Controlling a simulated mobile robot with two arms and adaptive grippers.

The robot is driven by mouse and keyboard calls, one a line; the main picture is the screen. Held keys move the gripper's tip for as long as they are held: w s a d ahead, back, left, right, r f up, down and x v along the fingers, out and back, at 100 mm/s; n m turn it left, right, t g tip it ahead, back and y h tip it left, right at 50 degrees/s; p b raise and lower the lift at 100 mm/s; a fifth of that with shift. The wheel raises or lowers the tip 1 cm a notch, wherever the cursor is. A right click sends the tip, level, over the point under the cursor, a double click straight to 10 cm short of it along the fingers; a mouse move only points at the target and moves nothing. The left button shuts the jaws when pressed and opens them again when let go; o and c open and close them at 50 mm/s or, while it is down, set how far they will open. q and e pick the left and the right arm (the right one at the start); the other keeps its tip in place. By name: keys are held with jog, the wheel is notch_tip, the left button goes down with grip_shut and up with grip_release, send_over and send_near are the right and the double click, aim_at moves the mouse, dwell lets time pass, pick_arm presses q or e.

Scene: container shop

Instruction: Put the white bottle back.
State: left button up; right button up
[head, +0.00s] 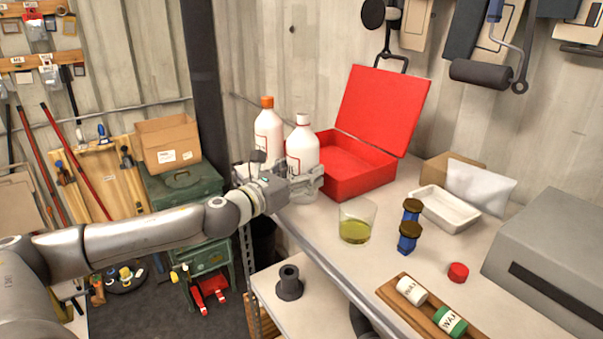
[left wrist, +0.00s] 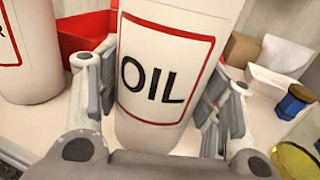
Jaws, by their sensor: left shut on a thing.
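The white bottle (head: 302,150) with a white cap stands upright at the bench's far left end. In the left wrist view its label reads OIL (left wrist: 165,70). My left gripper (head: 305,181) is shut around its lower part, one finger on each side. I cannot tell whether its base touches the bench. A second white bottle (head: 267,135), with an orange cap, stands just left of it and also shows in the left wrist view (left wrist: 30,60). My right gripper is not in view.
An open red box (head: 345,172) is close behind and right of the held bottle.

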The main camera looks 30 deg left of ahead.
pick_arm(q)
jog(key=shift+r, duration=0.1)
jog(key=shift+f, duration=0.2)
jog(key=o, duration=1.1)
